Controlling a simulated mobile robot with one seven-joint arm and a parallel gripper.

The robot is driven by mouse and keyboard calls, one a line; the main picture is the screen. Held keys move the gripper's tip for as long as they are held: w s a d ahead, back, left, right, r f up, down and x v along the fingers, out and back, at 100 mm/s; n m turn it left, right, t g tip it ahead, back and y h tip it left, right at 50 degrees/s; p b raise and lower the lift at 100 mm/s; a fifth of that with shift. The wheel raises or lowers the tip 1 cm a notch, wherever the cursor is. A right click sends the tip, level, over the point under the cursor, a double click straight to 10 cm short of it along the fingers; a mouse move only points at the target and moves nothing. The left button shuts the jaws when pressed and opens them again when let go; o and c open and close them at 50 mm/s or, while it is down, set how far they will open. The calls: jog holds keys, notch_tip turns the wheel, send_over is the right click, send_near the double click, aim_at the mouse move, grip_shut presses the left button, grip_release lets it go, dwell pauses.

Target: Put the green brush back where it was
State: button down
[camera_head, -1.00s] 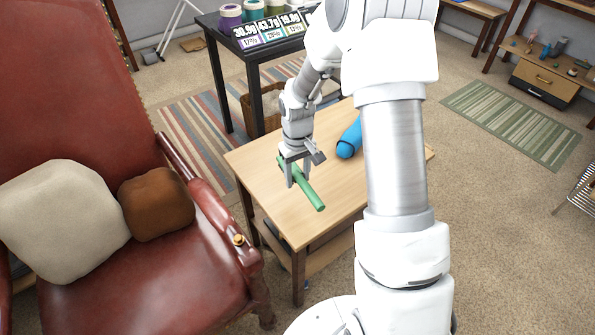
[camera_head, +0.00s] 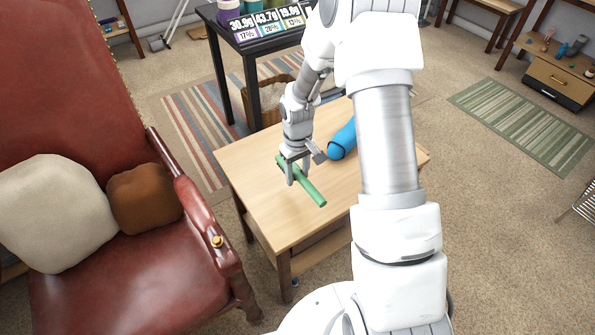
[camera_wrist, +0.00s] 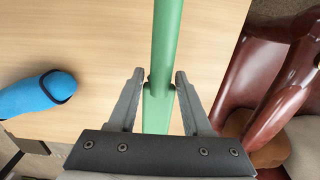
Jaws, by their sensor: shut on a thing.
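The green brush (camera_head: 312,191) shows as a long smooth green rod over the light wooden table (camera_head: 250,190). My gripper (camera_head: 297,177) is shut on the brush between its middle and its far end. In the wrist view, the brush (camera_wrist: 167,35) runs up between the two fingers of my gripper (camera_wrist: 160,82) and out of the top edge. I cannot tell whether the brush touches the tabletop or hangs just above it.
A blue rolled or bottle-shaped thing (camera_head: 342,139) lies on the table, right of the brush. A red leather armchair (camera_head: 120,290) with cushions stands close on the left. A black table (camera_head: 250,62) with jars and price cards is behind. The tabletop's left front is bare.

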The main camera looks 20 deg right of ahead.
jog(key=shift+f+b, duration=2.45)
jog(key=shift+f, duration=1.05)
jog(key=shift+f+b, duration=0.45)
jog(key=shift+f, duration=0.2)
jog(key=shift+c, duration=1.3)
grip_release()
notch_tip(320, 180, up, 18)
jog(key=p, duration=0.4)
notch_tip(320, 180, up, 11)
jog(key=t+p, duration=0.1)
jog(key=p, duration=0.2)
send_over(297, 198)
jog(key=s, duration=0.4)
jog(key=s+r+m+t+p, duration=0.3)
jog(key=s+r+p, duration=0.4)
jog(key=s+r, duration=1.2)
jog(key=shift+a+r+m+t+p, duration=0.35)
jog(key=shift+r+t, duration=0.2)
jog(key=shift+t, duration=0.25)
